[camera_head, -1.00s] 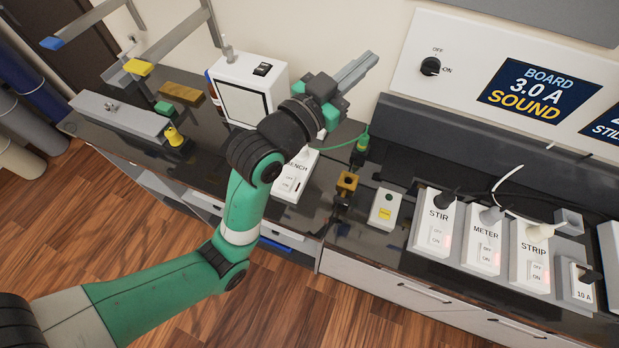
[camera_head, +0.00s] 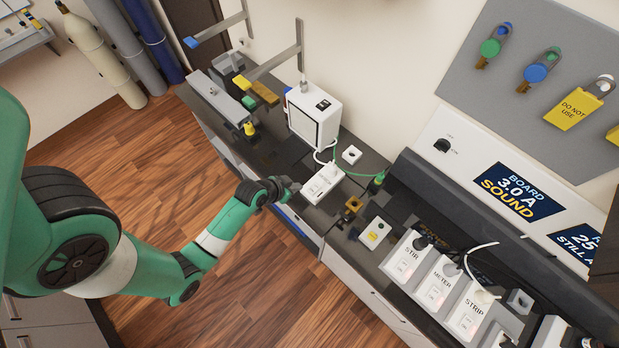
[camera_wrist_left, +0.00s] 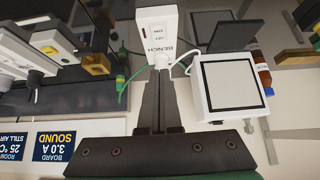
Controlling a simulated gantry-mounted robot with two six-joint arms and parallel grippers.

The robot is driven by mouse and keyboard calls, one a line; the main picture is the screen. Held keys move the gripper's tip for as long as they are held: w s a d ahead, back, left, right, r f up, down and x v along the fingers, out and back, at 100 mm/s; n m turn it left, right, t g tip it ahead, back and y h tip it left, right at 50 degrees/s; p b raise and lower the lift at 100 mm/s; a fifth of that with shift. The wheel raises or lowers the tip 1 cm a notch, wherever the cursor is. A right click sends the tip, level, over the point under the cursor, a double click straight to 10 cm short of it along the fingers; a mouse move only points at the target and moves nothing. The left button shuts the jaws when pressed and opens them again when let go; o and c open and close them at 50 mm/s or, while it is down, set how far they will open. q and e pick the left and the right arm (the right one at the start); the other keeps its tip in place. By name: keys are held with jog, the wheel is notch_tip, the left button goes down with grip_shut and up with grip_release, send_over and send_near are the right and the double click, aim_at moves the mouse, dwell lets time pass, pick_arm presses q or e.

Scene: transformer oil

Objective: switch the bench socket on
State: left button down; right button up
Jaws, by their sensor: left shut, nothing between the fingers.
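The bench socket (camera_head: 325,180) is a white box at the bench's front edge, with BENCH lettering and a small rocker switch. In the left wrist view the bench socket (camera_wrist_left: 157,17) is upside down at the top centre, with the rocker (camera_wrist_left: 157,33) facing the camera. My left gripper (camera_head: 296,186) is shut and empty, just left of the socket. In the left wrist view its fingertips (camera_wrist_left: 160,71) point at the socket's lettered end. I cannot tell whether they touch it. My right gripper is not in view.
A white instrument (camera_head: 315,113) stands behind the socket. A green cable (camera_head: 350,172) runs right to a plug. A brass-coloured block (camera_head: 353,204) and the STIR, METER and STRIP sockets (camera_head: 437,283) lie to the right. Open floor lies in front of the bench.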

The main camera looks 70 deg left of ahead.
pick_arm(q)
jog(key=b, duration=0.7)
send_near(314, 189)
jog(key=w+a, duration=0.1)
jog(key=w, duration=0.1)
jog(key=shift+x, duration=1.15)
jog(key=shift+s+f, duration=0.2)
jog(key=shift+f, duration=1.2)
